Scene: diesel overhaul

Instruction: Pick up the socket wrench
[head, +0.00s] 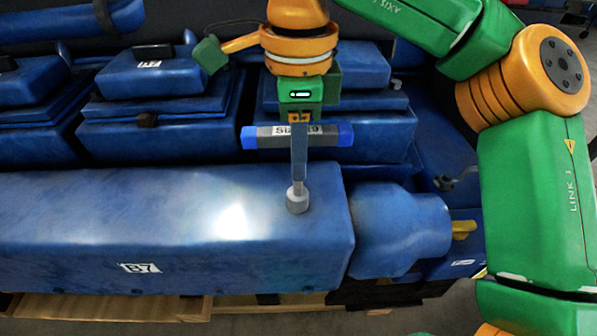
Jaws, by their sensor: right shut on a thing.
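The socket wrench (299,165) has a grey crossbar with blue ends and a "Size 19" label, and a grey shaft running down to a round socket. My right gripper (300,118) is above the crossbar and shut on the wrench at its middle. The wrench hangs upright with the socket downward, in front of the right end of the long blue engine cover marked B7 (100,222). I cannot tell whether the socket touches that cover. The gripper's fingers partly hide the wrench's top. My left gripper is not in view.
Blue engine blocks stand behind, one marked B1 (150,72). A blue rounded end piece (400,228) and a yellow fitting (463,229) are at the right. A wooden pallet (110,306) lies below. Grey floor shows at the bottom right.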

